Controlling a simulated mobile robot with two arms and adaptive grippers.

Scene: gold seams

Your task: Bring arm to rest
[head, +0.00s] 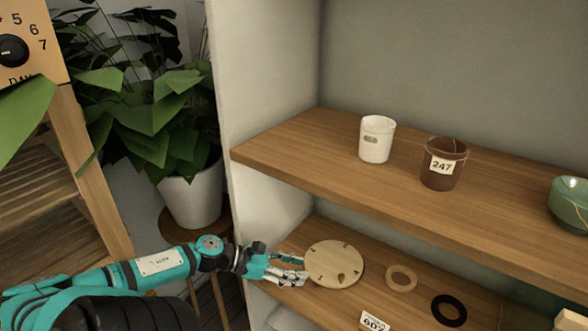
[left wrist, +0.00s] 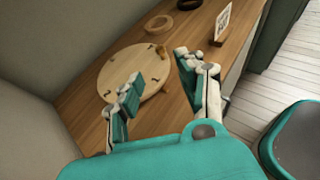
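My left arm reaches in from the left in the head view. Its gripper (head: 298,270) is at the left end of the lower shelf, beside a round wooden disc (head: 335,264) with small marks and a peg on it. In the left wrist view the fingers of the gripper (left wrist: 158,76) are spread apart with nothing between them. The disc (left wrist: 118,72) lies flat beyond the fingers there. I cannot tell whether the fingers touch it. My right gripper is in neither view.
The upper shelf (head: 290,150) holds a white cup (head: 376,140), a brown cup (head: 444,163) labelled 247 and a green bowl (head: 570,203). The lower shelf holds a tan ring (head: 401,270), a black ring (head: 449,297) and a number card (head: 374,321). A potted plant (head: 192,194) stands left.

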